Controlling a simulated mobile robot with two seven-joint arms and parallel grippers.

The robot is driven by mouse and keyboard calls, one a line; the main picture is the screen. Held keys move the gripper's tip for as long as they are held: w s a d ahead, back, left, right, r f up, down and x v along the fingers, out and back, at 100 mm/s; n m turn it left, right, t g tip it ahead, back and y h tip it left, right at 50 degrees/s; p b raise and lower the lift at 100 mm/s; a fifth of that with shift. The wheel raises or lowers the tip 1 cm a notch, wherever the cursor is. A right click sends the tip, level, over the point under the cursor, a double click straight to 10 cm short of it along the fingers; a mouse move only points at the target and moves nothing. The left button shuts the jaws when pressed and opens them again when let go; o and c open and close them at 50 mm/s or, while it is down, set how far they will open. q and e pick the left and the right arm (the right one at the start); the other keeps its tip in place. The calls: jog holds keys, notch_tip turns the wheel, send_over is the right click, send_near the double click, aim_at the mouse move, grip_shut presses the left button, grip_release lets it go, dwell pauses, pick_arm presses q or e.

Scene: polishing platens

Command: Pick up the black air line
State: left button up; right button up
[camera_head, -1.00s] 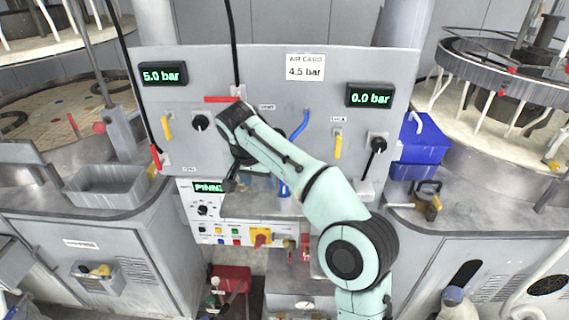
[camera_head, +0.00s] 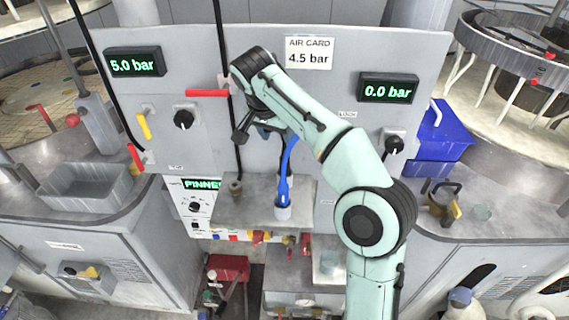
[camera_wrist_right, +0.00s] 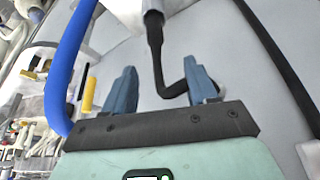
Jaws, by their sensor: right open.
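The black air line (camera_head: 219,45) runs down the panel from the top edge, passes behind my right wrist and reaches a small grey fitting (camera_head: 236,187) on the shelf. My right gripper (camera_head: 268,132) is in front of the panel, just right of this line; the arm partly hides it. In the right wrist view my right gripper (camera_wrist_right: 160,76) is open. A thin black bent line (camera_wrist_right: 156,55) with a thicker dark end shows between its two blue-grey fingers, and its bend is close to the right finger. I cannot tell whether they touch. My left gripper is not in view.
A blue line (camera_head: 285,165) ends on the shelf (camera_head: 260,213) right of the black one; it passes left of the fingers in the wrist view (camera_wrist_right: 62,60). A red handle (camera_head: 206,93) and knob (camera_head: 184,119) are nearby. A thicker black line (camera_wrist_right: 275,55) crosses the wrist view's right.

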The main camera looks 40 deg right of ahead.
aim_at(285, 155)
jog(key=x, duration=0.9)
jog(key=shift+s+d+f, duration=0.15)
jog(key=shift+d+f, duration=0.1)
jog(key=shift+f, duration=0.35)
grip_shut()
